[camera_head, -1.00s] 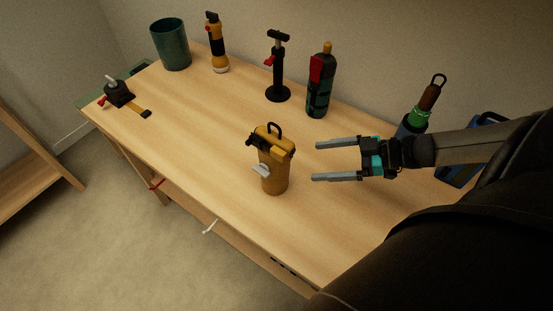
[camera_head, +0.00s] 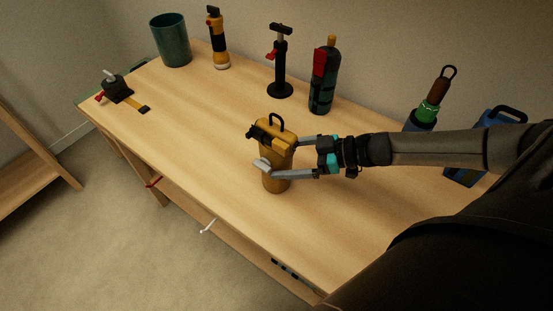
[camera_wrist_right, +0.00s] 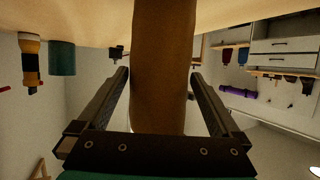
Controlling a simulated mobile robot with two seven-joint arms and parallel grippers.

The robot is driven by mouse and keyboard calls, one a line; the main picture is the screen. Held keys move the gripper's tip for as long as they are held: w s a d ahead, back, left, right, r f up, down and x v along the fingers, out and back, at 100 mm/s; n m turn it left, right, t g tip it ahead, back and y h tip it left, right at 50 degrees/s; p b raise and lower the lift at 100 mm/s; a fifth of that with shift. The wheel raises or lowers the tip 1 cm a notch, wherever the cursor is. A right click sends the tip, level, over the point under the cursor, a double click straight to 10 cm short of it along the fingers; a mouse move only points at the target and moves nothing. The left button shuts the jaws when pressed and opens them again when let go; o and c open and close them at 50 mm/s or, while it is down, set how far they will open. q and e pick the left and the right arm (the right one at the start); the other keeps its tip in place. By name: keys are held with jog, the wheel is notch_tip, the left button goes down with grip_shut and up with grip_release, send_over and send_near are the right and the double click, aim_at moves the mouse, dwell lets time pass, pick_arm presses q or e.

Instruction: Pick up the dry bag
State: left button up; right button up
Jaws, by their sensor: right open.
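The dry bag (camera_head: 277,180) is a yellow-orange upright cylinder with a black handle and clip on top, standing on the wooden table. My right gripper (camera_head: 282,162) is open around its body, with one finger in front and the other partly hidden behind it. In the right wrist view the bag's body (camera_wrist_right: 163,70) fills the space between the two fingers of the gripper (camera_wrist_right: 163,85). Contact on either side cannot be told. My left gripper is not in view.
A black pump (camera_head: 280,70), a dark bottle with a red part (camera_head: 323,80) and a flashlight (camera_head: 217,40) stand along the back. The blue container (camera_head: 466,165) is behind my right arm.

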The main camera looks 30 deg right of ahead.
jog(key=shift+x, duration=1.35)
jog(key=shift+c, duration=0.2)
jog(key=c, duration=1.4)
jog(key=shift+r, duration=0.15)
notch_tip(320, 180, up, 20)
jog(key=p, duration=0.5)
send_over(276, 115)
